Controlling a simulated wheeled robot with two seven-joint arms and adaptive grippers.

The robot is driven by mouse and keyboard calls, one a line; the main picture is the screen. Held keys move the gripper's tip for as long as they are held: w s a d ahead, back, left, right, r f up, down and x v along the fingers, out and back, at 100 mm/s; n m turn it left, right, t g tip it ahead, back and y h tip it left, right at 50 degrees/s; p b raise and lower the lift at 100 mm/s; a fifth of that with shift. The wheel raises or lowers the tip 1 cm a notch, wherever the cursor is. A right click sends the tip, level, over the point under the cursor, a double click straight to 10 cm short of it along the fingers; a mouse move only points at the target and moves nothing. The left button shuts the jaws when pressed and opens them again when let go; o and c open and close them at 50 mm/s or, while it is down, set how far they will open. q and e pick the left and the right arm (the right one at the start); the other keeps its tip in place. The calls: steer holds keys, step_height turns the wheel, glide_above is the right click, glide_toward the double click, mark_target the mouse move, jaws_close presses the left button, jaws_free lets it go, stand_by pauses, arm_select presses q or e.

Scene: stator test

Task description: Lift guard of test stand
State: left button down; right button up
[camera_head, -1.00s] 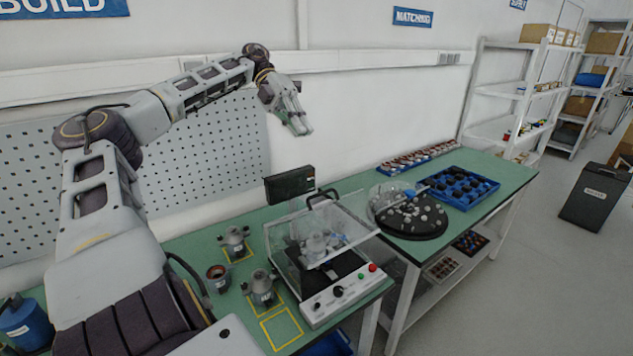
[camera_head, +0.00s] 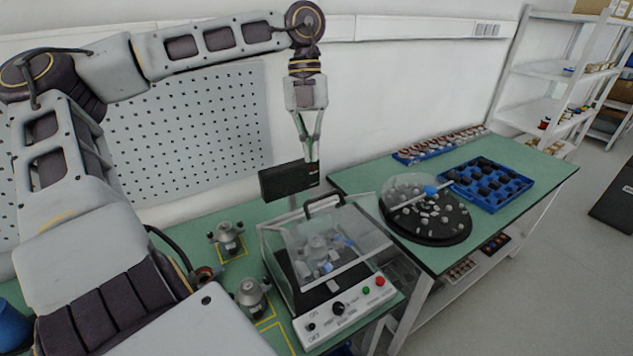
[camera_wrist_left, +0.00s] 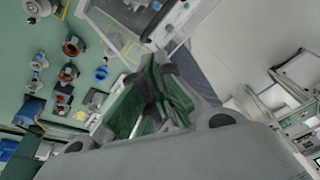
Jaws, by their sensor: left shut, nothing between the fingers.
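The test stand (camera_head: 330,318) has a white front panel with knobs and coloured buttons. Its clear guard (camera_head: 362,245) sits lowered over the stator parts inside, with a black handle (camera_head: 323,203) at its top back edge. My left gripper (camera_head: 309,157) hangs above and behind the handle, pointing down, apart from it. Its fingers are shut and empty. In the left wrist view, the green-padded fingers (camera_wrist_left: 150,105) are close together, and part of the test stand (camera_wrist_left: 125,35) shows at the top. My right gripper is not in view.
A black monitor (camera_head: 290,180) stands behind the stand, close to the left gripper. Stators (camera_head: 229,238) stand on yellow-marked spots to the left. A black round tray (camera_head: 412,228) and a blue tray (camera_head: 525,187) lie on the right table.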

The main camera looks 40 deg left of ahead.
mark_target(317, 198)
arm_select(q)
steer(key=n, duration=0.2)
steer(key=w+n, duration=0.1)
steer(key=n, duration=0.3)
steer(key=shift+w+a+f+t, duration=0.3)
steer(key=shift+w+f+t, duration=0.05)
steer(key=shift+w+t, duration=0.05)
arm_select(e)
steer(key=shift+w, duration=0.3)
arm_select(q)
steer(key=shift+n, duration=0.3)
steer(key=shift+s, duration=0.1)
steer(key=shift+p+x, duration=0.45)
steer(key=shift+x, duration=4.55)
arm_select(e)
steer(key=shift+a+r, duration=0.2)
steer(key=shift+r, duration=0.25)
arm_select(q)
steer(key=shift+a, duration=0.15)
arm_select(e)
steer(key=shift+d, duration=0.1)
arm_select(q)
steer(key=shift+w+a+r+h+p, duration=0.2)
steer(key=shift+a+r, duration=0.1)
steer(key=shift+a, duration=0.2)
steer(key=shift+w+a+r+h+p, duration=0.1)
steer(key=shift+a+r+h+p, duration=0.1)
steer(key=shift+a+r, duration=0.25)
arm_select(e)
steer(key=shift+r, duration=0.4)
